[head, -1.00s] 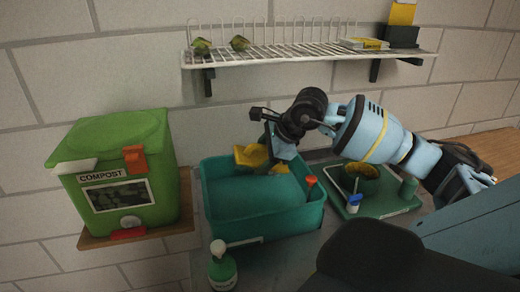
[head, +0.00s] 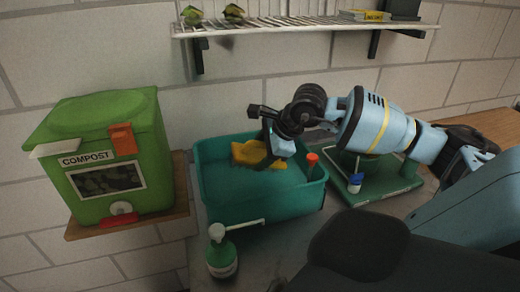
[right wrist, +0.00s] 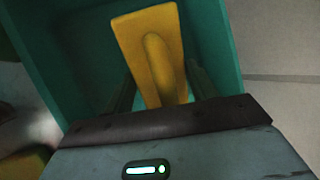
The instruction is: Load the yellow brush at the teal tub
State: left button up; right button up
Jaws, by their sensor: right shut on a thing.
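The teal tub (head: 262,210) stands in the middle of the head view, and its inner wall shows in the right wrist view (right wrist: 60,60). The yellow brush (head: 250,155) is over the back part of the tub's opening. It also shows in the right wrist view (right wrist: 150,45), between the fingers. My right gripper (head: 272,150) is shut on the yellow brush; its fingertips are partly hidden. I cannot tell whether the brush touches the water or the tub floor. My left gripper is not in view.
A green compost bin (head: 110,150) stands left on a wooden shelf. A green soap bottle (head: 221,258) stands before the tub. An orange-capped item (head: 312,162) is at the tub's right end. A green tray (head: 385,192) lies to the right. A wire shelf (head: 300,30) is above.

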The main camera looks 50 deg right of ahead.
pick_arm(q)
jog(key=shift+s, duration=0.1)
pick_arm(e)
jog(key=shift+r, duration=0.1)
